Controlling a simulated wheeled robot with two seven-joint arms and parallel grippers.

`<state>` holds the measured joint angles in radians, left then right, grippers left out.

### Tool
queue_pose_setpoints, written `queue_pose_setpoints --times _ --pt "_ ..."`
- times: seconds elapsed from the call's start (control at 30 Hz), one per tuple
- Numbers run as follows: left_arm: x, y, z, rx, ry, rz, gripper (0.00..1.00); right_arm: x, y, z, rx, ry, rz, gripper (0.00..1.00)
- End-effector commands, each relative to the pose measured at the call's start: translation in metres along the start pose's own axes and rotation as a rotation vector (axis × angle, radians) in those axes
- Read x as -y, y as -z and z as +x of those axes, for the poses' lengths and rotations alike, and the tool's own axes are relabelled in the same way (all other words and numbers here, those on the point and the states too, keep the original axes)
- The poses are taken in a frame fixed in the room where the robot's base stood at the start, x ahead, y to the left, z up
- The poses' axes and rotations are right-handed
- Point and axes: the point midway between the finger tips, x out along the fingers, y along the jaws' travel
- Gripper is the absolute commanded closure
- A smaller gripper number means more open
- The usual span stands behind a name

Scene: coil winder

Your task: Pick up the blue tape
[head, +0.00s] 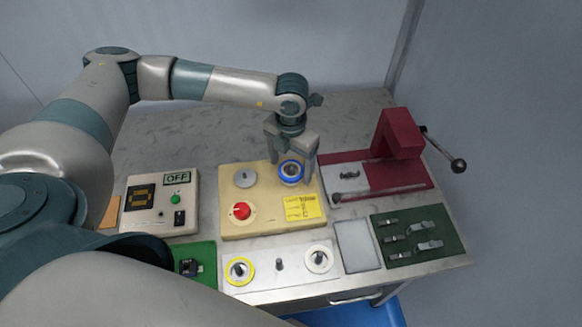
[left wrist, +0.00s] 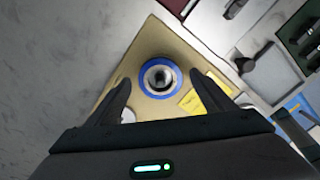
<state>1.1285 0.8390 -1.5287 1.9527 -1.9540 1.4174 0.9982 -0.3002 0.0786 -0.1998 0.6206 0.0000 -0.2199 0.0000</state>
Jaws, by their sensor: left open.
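The blue tape (head: 291,179) is a ring with a pale inner part, at the back right of a tan board (head: 265,224). In the left wrist view the blue tape (left wrist: 143,83) lies between the fingertips, with a dark post in its centre. My left gripper (head: 291,163) points down over the tape. Its open fingers stand on either side of the ring; in the left wrist view the gripper (left wrist: 161,78) shows a gap on both sides. Whether the fingertips are level with the ring is hard to tell. My right gripper is not in view.
A red press (head: 398,135) with a lever stands right of the tan board. A control box (head: 160,203) marked OFF is at left. In front, a plate (head: 280,284) holds yellow (head: 239,271) and white (head: 319,259) rings. A green tool mat (head: 418,235) is at right.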

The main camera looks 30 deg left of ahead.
Motion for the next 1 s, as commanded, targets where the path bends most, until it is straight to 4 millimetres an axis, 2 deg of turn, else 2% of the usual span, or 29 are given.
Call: queue_pose_setpoints --times 0.43,0.6,0.63,1.0 --pt "-0.0001 -0.0002 0.0003 0.001 0.0 0.0 0.25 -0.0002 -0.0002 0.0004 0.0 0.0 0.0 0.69" --pt "-0.0001 -0.0002 0.0002 0.001 0.0 0.0 0.65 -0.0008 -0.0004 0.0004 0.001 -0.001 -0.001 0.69" --pt "-0.0001 -0.0002 0.0002 0.001 0.0 0.0 0.69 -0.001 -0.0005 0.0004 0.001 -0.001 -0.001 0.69" --pt "-0.0002 -0.0006 -0.0019 0.002 0.0 0.0 0.69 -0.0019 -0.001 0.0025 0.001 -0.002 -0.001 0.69"
